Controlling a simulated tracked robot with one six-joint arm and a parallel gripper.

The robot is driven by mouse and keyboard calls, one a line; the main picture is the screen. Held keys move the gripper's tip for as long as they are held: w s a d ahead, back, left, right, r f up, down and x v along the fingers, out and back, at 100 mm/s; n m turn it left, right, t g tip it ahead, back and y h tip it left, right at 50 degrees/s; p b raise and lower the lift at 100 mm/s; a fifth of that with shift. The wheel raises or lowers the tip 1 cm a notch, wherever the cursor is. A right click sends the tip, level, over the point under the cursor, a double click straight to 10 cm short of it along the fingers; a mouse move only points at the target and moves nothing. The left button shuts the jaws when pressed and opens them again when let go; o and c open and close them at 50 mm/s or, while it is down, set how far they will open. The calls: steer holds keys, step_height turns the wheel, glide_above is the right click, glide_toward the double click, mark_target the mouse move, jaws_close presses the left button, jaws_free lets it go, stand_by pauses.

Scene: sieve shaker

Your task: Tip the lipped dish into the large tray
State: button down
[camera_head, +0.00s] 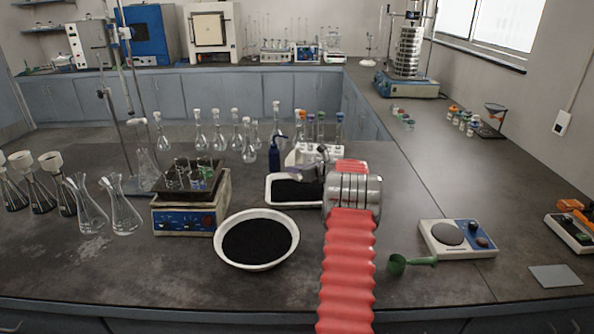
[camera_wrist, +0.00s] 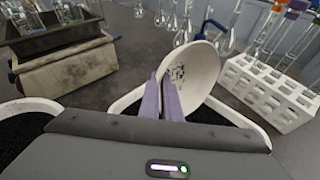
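The lipped dish (camera_wrist: 194,72) is a shallow white dish. In the wrist view it is tipped steeply on edge, with its inside facing the camera and a few dark grains clinging to it. My gripper (camera_wrist: 168,92) has purple fingers, shut on the dish's near edge. The large tray (camera_head: 268,194) is white and rectangular and holds black grains. In the wrist view its rim (camera_wrist: 240,118) shows under and beside the dish, partly hidden by my gripper body. In the head view my gripper (camera_head: 322,153) is over the tray's far side; my arm hides the tray's right end.
A round white bowl of black grains (camera_head: 222,254) stands left of the tray. A hotplate shaker with small beakers (camera_head: 185,218) is behind it. A white tube rack (camera_wrist: 268,95) and flasks (camera_head: 248,152) stand close beyond the tray.

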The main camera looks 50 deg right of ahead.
steer(key=shift+w+a+r+n+g+h, duration=0.1)
steer(key=shift+w+a+n+g+h, duration=0.2)
steer(key=shift+g, duration=0.25)
steer(key=shift+w+a+n+g+h, duration=0.1)
steer(key=shift+w+n+g, duration=0.1)
steer(key=shift+w+g, duration=0.3)
steer(key=g, duration=0.1)
steer(key=w+n+g+h, duration=0.1)
steer(key=a+g, duration=0.1)
steer(key=g, duration=0.1)
steer(key=shift+w+a+f+n+h, duration=0.1)
steer(key=shift+w+f+n+h, duration=0.2)
steer(key=shift+f+h, duration=0.1)
steer(key=shift+w, duration=0.1)
stand_by(0.4)
steer(key=g, duration=0.1)
steer(key=f+g+h, duration=0.1)
steer(key=n+g, duration=0.1)
steer(key=shift+w+a+f+h, duration=0.15)
steer(key=shift+w+a+h, duration=0.1)
steer(key=shift+w+h, duration=0.15)
steer(key=shift+g, duration=0.25)
